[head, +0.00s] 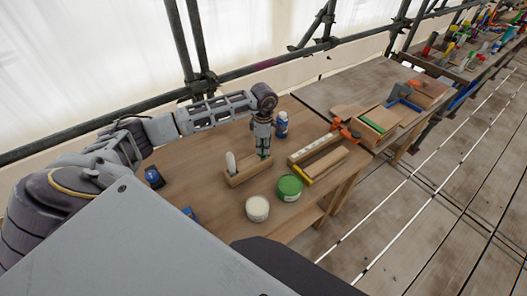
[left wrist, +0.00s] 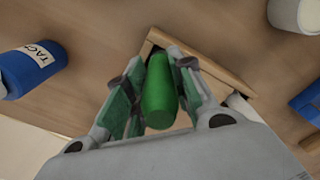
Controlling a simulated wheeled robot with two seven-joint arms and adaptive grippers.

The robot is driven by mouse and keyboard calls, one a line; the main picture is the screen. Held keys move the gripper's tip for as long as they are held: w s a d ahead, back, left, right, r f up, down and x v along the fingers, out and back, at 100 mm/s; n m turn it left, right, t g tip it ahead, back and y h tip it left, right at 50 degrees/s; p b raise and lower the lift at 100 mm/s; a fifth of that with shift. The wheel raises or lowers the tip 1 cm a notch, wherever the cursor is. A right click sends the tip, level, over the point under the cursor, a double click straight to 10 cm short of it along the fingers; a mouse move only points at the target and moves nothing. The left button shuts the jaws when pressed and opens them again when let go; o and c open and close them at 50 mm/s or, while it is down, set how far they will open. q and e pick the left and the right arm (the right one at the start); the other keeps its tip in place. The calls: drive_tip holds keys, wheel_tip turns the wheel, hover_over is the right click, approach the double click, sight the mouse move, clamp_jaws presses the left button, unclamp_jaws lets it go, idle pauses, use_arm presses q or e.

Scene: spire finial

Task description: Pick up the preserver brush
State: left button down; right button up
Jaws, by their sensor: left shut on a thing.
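The preserver brush shows as a smooth green handle (left wrist: 158,92) in the left wrist view; its lower end is hidden. My left gripper (left wrist: 157,80) is shut on this handle, with a finger on either side. In the head view the left gripper (head: 263,148) points down at the right end of a small open wooden box (head: 248,175) on the bench. The handle stands roughly upright at the box; I cannot tell whether its lower end touches the bottom. My right gripper is not in view.
A white-handled tool (head: 231,163) stands in the box's left part. A green tin (head: 289,187) and a white tin (head: 257,209) stand in front. A blue bottle (head: 281,126) is behind the gripper. Wooden pieces and orange clamps (head: 341,129) lie to the right.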

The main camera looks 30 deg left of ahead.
use_arm(q)
drive_tip(key=shift+r, duration=0.15)
drive_tip(key=shift+r, duration=0.55)
wheel_tip(320, 180, up, 8)
drive_tip(key=shift+f+b, duration=0.25)
drive_tip(key=shift+b, duration=0.6)
drive_tip(key=shift+r, duration=0.6)
idle(1.2)
